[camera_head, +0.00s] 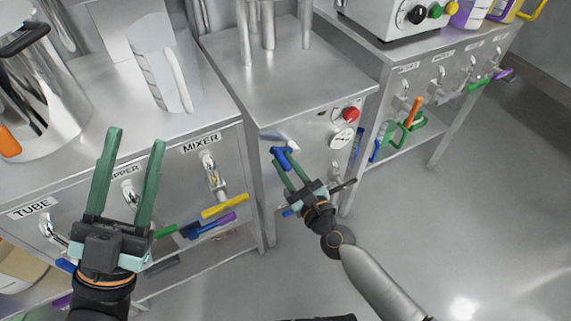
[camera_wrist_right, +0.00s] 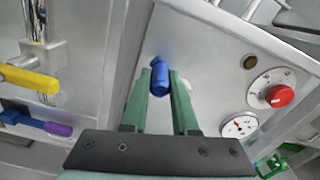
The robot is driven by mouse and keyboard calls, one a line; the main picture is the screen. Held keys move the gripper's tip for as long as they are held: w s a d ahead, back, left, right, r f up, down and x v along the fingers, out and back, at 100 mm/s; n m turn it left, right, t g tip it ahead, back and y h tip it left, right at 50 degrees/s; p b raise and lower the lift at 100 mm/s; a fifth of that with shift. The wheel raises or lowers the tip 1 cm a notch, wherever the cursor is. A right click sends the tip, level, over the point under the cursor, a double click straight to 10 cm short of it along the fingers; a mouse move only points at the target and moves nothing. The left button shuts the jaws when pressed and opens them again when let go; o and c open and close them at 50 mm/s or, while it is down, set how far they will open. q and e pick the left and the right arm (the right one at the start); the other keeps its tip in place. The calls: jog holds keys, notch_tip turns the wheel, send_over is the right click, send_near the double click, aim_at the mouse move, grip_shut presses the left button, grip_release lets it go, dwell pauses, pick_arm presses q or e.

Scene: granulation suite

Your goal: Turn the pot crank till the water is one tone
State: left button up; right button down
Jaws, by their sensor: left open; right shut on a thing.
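My right gripper (camera_head: 284,163) is shut on a blue crank grip (camera_head: 280,152) at the front panel of the middle steel cabinet (camera_head: 290,70). In the right wrist view the blue grip (camera_wrist_right: 160,80) sits between the green fingertips. The crank's arm behind the grip is mostly hidden; a pale metal part shows just above it. My left gripper (camera_head: 136,138) is open and empty in front of the left bench. No water surface can be made out, so its tone cannot be told.
The panel also has a red knob (camera_head: 350,114) and a gauge (camera_head: 343,138). A clear jug (camera_head: 155,65) and a steel vessel (camera_head: 60,110) stand on the left bench. Taps labelled TUBE and MIXER, with coloured handles such as a yellow one (camera_head: 225,206), stick out in front. Open floor lies right.

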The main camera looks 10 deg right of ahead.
jog(key=c, duration=0.7)
grip_release()
pick_arm(q)
jog(key=s+r+m+h, duration=0.1)
jog(key=s+m+h, duration=0.1)
jog(key=shift+d+r+h+b, duration=0.15)
jog(key=shift+r+h+b, duration=0.15)
jog(key=shift+r+b, duration=0.1)
pick_arm(e)
jog(key=v, duration=1.2)
jog(key=shift+s+d+r, duration=0.1)
jog(key=shift+s, duration=0.15)
pick_arm(q)
jog(key=shift+f, duration=0.1)
